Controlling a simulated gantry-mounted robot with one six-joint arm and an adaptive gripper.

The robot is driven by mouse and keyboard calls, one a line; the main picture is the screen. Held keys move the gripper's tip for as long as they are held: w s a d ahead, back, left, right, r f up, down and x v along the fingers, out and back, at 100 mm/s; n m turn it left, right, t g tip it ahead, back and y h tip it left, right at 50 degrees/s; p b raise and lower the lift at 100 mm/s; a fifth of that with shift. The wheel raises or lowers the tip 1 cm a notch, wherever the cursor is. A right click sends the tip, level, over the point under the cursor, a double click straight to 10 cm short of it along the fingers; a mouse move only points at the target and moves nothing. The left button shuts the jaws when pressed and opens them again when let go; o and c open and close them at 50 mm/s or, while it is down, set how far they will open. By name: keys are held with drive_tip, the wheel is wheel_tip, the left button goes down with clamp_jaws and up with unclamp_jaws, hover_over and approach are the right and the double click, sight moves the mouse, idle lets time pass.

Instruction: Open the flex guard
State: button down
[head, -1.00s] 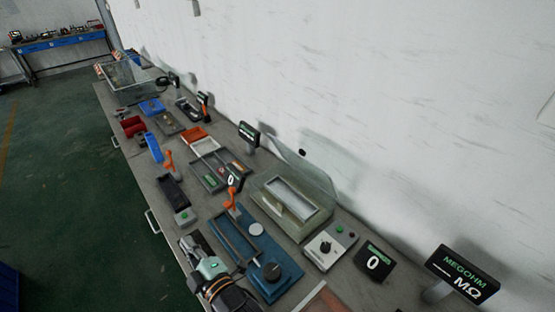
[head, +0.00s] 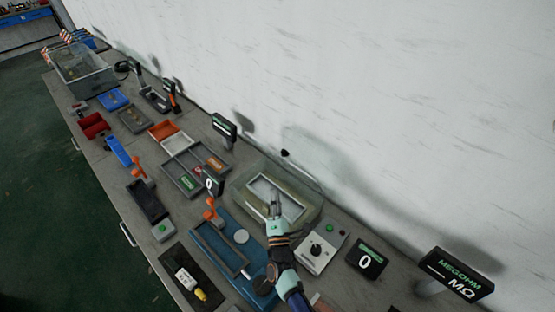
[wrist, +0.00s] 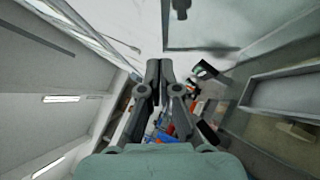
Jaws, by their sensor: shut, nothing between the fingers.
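The flex guard appears to be the clear-walled box (head: 246,207) with a pale rectangular frame (head: 259,187) inside, near the wall. A faint clear panel seems to stand along its wall side; its exact angle is hard to tell. My gripper (head: 275,197) is over the box's front part, pointing toward the wall. In the wrist view my gripper (wrist: 160,66) is shut and empty, with its fingertips together. The grey frame (wrist: 290,91) lies to the right there, and a clear panel with thin edges shows at the top. I cannot tell whether the fingers touch the guard.
A control box (head: 318,250) with a knob and a counter display (head: 366,260) stand right of the guard. A blue fixture (head: 215,246) with an orange-handled clamp is to its left. A grey tray (head: 181,180) lies beyond. A megohm display (head: 456,274) stands far right.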

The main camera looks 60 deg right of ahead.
wheel_tip(320, 180, down, 6)
drive_tip(key=b, duration=0.4)
drive_tip(key=w+d+r+b, duration=0.3)
drive_tip(key=d+r+b, duration=0.2)
drive_tip(key=d, duration=0.5)
drive_tip(key=shift+w+d+r+b, duration=0.3)
drive_tip(key=shift+d+r+b, duration=0.1)
drive_tip(key=shift+b, duration=0.45)
